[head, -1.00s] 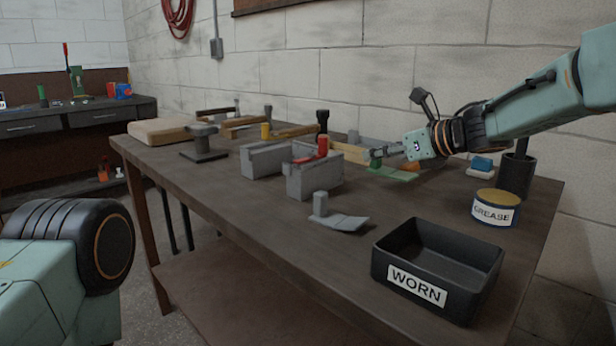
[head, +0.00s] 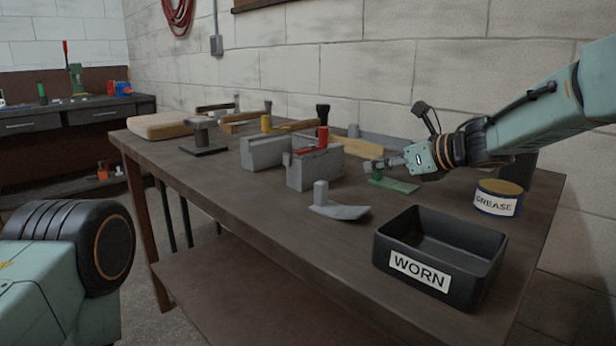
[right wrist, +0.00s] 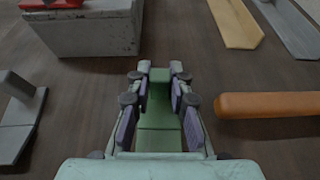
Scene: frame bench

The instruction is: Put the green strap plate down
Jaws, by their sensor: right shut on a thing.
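The green strap plate (head: 397,185) is a flat piece with an upright tab, low over the bench (head: 236,205) right of the grey blocks. I cannot tell whether its underside touches the bench top. My right gripper (head: 376,166) is shut on its upright tab. In the right wrist view the plate (right wrist: 160,141) lies between the two fingers (right wrist: 159,95), with its flat part toward the camera. The fingers and arm hide part of it. My left gripper is not in view.
Grey blocks (head: 315,170) with a red part stand left of the plate. A similar grey plate (head: 338,211) lies in front. The black WORN bin (head: 397,270) and grease tin (head: 497,199) are nearer. An orange bar (right wrist: 270,105) lies right of the fingers in the wrist view.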

